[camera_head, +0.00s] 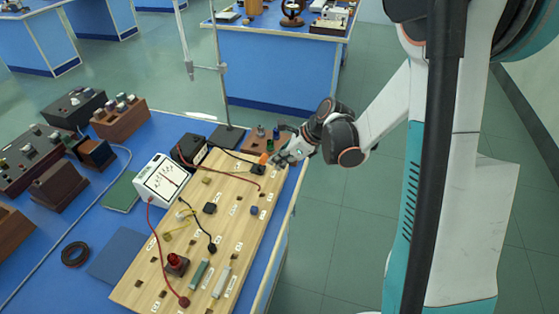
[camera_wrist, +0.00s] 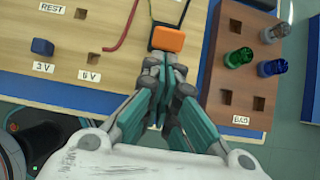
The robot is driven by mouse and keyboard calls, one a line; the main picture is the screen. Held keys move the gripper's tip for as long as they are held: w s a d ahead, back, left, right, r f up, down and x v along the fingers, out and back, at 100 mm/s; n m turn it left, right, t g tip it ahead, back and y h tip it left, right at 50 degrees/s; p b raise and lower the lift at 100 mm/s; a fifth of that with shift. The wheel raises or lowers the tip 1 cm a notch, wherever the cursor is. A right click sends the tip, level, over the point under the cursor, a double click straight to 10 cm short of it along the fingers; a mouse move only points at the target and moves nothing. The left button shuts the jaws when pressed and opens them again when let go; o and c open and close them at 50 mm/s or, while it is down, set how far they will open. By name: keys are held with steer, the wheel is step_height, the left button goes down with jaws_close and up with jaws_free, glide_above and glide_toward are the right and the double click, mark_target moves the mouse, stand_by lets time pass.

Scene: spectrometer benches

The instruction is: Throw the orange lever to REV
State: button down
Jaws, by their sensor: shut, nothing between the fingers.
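The orange lever (camera_wrist: 168,39) shows in the wrist view as an orange block on a black base at the edge of the wooden board. In the head view the orange lever (camera_head: 263,158) is at the far right end of the board, partly beside my fingers. My gripper (camera_wrist: 165,68) is shut and empty, its fingertips right at the near side of the lever, seemingly touching or nearly so. In the head view my gripper (camera_head: 281,158) reaches in from the right. No REV label can be read; the fingers may hide part of the base.
The wooden board (camera_head: 150,262) holds several plugs, wires and sockets. A brown block (camera_wrist: 225,98) with coloured pegs stands close right of my gripper in the wrist view. A white meter (camera_head: 160,181) and black box (camera_head: 188,149) stand at the board's left.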

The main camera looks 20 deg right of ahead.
mark_target(264, 157)
steer(key=shift+w+a+r+h+p, duration=0.1)
steer(key=shift+a+r+h+p, duration=0.1)
steer(key=shift+r+h+p, duration=0.15)
steer(key=shift+w+a+r+g+h+p, duration=0.5)
steer(key=shift+a+r+g+h+p, duration=0.25)
steer(key=shift+g+h+p, duration=0.4)
steer(key=shift+w+a+r+g+h+p, duration=0.25)
steer(key=shift+w+a+g+h+p, duration=0.15)
steer(key=shift+h, duration=0.2)
steer(key=shift+w+a+r+g+h+p, duration=0.2)
steer(key=shift+w+a+g+h, duration=0.1)
steer(key=shift+a+g+h, duration=0.25)
steer(key=shift+w+a+r, duration=0.1)
steer(key=shift+w+a, duration=0.15)
steer(key=shift+r+p, duration=0.5)
steer(key=shift+r, duration=0.35)
steer(key=shift+d, duration=0.1)
